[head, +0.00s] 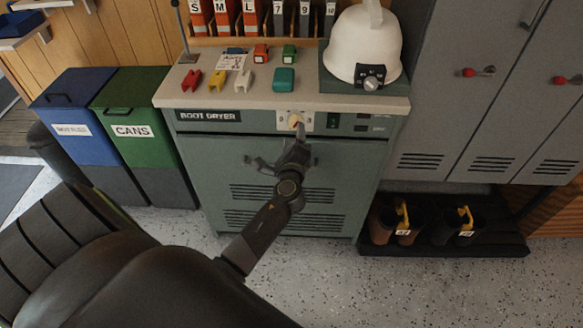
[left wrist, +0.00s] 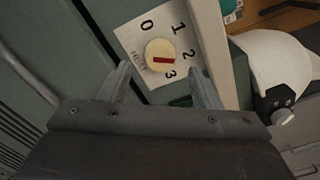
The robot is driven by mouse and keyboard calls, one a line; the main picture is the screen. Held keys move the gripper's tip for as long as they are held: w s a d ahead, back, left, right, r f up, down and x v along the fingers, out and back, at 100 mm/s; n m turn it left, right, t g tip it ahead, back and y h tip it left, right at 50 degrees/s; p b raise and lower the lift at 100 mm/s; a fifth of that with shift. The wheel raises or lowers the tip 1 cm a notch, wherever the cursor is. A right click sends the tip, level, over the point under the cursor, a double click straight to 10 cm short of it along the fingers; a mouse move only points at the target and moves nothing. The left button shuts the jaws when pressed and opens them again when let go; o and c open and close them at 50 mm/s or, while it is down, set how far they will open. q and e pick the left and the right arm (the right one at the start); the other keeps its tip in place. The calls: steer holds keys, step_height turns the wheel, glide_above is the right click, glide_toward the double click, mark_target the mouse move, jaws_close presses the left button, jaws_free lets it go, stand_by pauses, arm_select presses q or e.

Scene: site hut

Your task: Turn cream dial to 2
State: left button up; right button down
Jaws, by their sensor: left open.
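The cream dial (left wrist: 160,54) is a round knob with a red mark, on a white plate (left wrist: 134,35) printed 0, 1, 2 and 3. The red mark lies nearly level in the left wrist view, its right end towards the 2. In the head view the dial (head: 295,119) sits on the front panel of the green boot dryer (head: 215,150). My left gripper (head: 283,150) is open in front of the panel, just below the dial. In the left wrist view its fingertips (left wrist: 163,72) are spread to either side of the dial's lower part, with nothing held. Contact cannot be told. My right gripper is not in view.
Grey lockers (head: 450,110) and a boot tray (head: 370,246) are right. Speckled floor is clear in front.

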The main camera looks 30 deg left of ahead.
arm_select(q)
steer(key=b+v, duration=0.1)
steer(key=v, duration=1.2)
steer(key=shift+b, duration=0.3)
steer(key=shift+d, duration=0.1)
